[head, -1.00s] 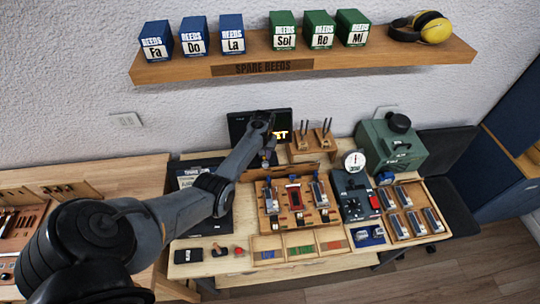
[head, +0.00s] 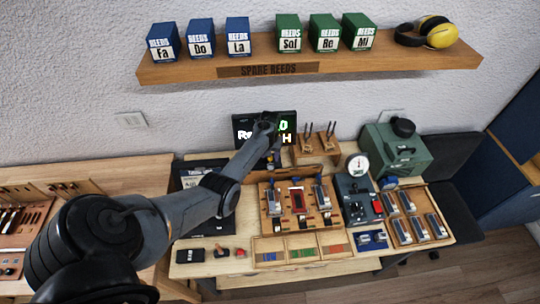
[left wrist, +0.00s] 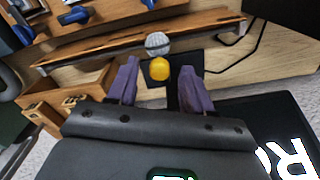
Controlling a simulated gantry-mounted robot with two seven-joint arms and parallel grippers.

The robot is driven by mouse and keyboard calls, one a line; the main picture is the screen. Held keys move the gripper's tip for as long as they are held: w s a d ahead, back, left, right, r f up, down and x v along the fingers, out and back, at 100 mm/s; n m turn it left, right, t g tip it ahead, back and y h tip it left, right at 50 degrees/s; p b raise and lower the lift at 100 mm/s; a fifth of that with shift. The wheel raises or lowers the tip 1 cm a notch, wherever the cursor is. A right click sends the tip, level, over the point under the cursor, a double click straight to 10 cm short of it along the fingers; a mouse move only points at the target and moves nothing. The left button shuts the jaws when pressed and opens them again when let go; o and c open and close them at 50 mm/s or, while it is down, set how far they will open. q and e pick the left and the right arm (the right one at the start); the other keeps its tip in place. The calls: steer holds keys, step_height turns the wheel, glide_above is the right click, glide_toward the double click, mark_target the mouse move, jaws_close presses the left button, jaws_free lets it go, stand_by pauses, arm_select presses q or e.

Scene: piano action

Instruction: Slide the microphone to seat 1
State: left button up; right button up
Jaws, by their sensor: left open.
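The microphone (left wrist: 158,44) shows in the left wrist view as a grey mesh ball with a yellow part (left wrist: 159,69) in front of it. It is beside a long slotted wooden rail (left wrist: 95,49). My left gripper (left wrist: 157,80) is open, with its two purple fingers on either side of the yellow part and visible gaps at both sides. In the head view my left gripper (head: 273,160) is low in front of the dark screen, at the back of the wooden bench rig. The microphone is too small or hidden to make out there. Seat 1 cannot be told apart. My right gripper is not in view.
The lit screen (head: 243,130) stands just behind my left gripper. A wooden stand with dark forks (head: 309,146) is to its right. The rig with several reed blocks (head: 297,200), a dial gauge (head: 357,165) and a green machine (head: 397,152) crowd the bench.

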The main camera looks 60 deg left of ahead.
arm_select(q)
step_height(320, 180, up, 10)
steer(key=shift+r, duration=0.15)
stand_by(0.3)
stand_by(0.4)
steer(key=s+d+f+m+g+p, duration=0.2)
steer(key=s+d+f+g, duration=0.3)
steer(key=s+f, duration=0.75)
steer(key=s+d+m+t+y+p, duration=0.15)
steer(key=s+d+m, duration=0.25)
steer(key=s+d, duration=0.7)
steer(key=s+d+r+m+t+p, duration=0.1)
steer(key=d+r+m, duration=0.15)
steer(key=d, duration=0.55)
steer(key=s+d+r+m+t+p, duration=0.15)
steer(key=d+r, duration=0.25)
steer(key=d, duration=0.4)
steer(key=w+d+r+t+h, duration=0.1)
steer(key=w+d+r+t, duration=0.1)
steer(key=r, duration=0.4)
steer(key=w+d+r+m+t, duration=0.1)
steer(key=w+d+r+t, duration=0.1)
steer(key=d+r, duration=0.3)
steer(key=shift+w+d+r+t+h, duration=0.25)
steer(key=shift+w+r+t+h, duration=0.1)
steer(key=shift+r, duration=0.25)
